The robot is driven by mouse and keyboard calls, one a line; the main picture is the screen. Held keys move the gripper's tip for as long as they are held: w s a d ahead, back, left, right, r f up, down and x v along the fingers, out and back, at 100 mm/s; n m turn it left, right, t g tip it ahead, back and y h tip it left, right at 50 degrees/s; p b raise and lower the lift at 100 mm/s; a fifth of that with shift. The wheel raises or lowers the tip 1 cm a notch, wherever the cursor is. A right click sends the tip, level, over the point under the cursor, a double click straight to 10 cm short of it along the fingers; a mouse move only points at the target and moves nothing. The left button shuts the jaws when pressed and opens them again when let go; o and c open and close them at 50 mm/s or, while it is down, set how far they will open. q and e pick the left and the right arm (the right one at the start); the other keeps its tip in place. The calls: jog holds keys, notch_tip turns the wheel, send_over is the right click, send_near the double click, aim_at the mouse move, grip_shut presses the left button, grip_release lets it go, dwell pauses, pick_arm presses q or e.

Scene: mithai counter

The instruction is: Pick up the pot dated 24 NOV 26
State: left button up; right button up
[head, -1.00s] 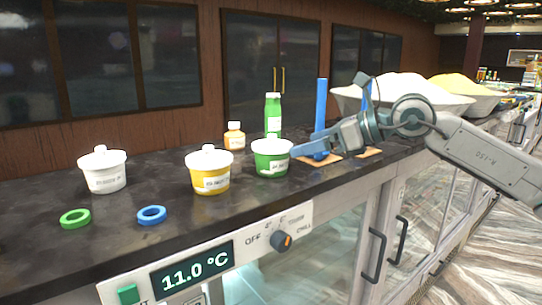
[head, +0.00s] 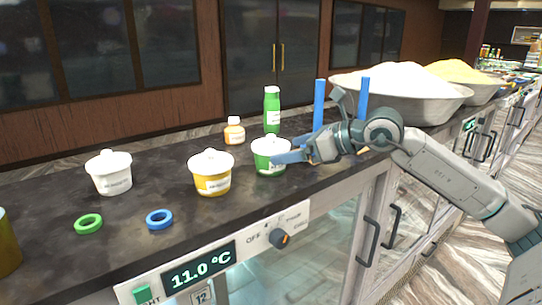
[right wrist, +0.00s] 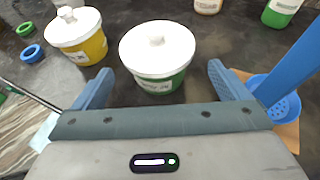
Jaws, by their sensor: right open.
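Three lidded pots stand in a row on the dark counter: a white pot (head: 110,173), a yellow pot (head: 211,173) with a white lid, and a green pot (head: 268,163) with a white lid. Each has a pale label, but the dates are too small to read. My right gripper (head: 291,157) is open at the green pot. In the right wrist view, the green pot (right wrist: 163,84) is upright between and slightly ahead of the open fingers (right wrist: 160,86). I cannot tell whether a finger touches it. My left gripper is out of view.
Green (head: 88,223) and blue (head: 159,219) rings lie at the front. An orange bottle (head: 234,132) and green bottle (head: 272,110) stand behind the green pot. Blue uprights (head: 319,105) and a large bowl (head: 425,108) stand right. The yellow pot (right wrist: 93,47) is close left of my gripper.

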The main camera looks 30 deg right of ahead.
aim_at(277, 153)
jog(key=shift+p+x, duration=1.3)
jog(key=shift+p, duration=0.15)
jog(key=shift+p+x, duration=0.65)
jog(key=shift+x, duration=0.45)
jog(key=shift+s+f, duration=0.1)
jog(key=shift+s, duration=0.05)
jog(key=shift+c, duration=0.5)
jog(key=c, duration=1.1)
